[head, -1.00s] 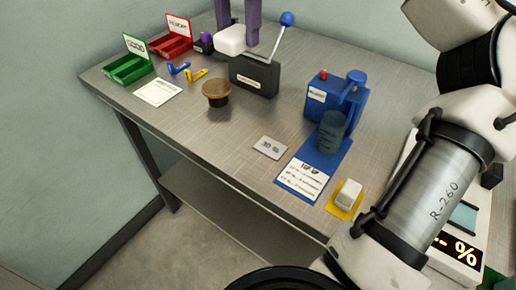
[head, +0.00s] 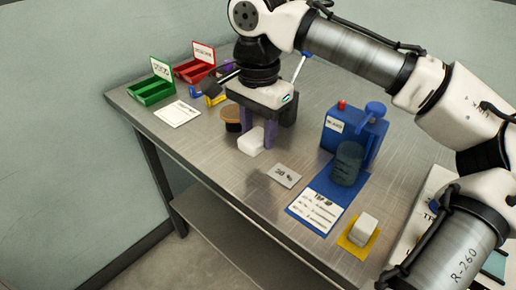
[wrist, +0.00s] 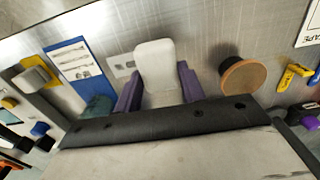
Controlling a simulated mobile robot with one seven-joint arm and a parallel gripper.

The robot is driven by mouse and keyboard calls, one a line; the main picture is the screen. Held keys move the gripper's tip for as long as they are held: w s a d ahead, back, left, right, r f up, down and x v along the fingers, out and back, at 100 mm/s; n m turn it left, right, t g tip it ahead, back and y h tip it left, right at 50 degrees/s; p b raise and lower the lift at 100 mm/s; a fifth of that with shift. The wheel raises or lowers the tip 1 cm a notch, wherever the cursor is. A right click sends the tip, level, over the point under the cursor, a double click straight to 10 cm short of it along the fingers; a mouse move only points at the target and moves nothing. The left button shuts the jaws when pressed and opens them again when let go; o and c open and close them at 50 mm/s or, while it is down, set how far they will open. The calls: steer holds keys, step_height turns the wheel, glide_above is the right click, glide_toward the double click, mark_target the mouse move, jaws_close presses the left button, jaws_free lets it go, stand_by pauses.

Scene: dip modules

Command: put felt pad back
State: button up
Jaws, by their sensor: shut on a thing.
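My gripper (head: 257,133) points down over the middle of the table, its purple fingers shut on a white block (head: 250,141), which I take to be the felt pad. In the wrist view the block (wrist: 155,62) sits between both fingers and sticks out past them. I cannot tell whether its underside touches the table. A second white block (head: 365,227) rests on a yellow square (head: 352,246) near the table's front right edge.
A blue device (head: 340,128) with a dark cylinder (head: 347,163) stands right, behind a blue instruction card (head: 316,208). A small grey plate (head: 285,175) lies ahead of my gripper. A brown-topped round thing (wrist: 243,76) stands beside it. Green (head: 150,90) and red trays (head: 194,70) are back left.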

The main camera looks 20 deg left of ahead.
mark_target(258, 163)
steer(key=shift+f, duration=2.35)
steer(key=shift+f, duration=0.15)
steer(key=o, duration=0.9)
steer(key=shift+o, duration=0.2)
step_height(258, 163, up, 12)
steer(key=shift+r, duration=0.2)
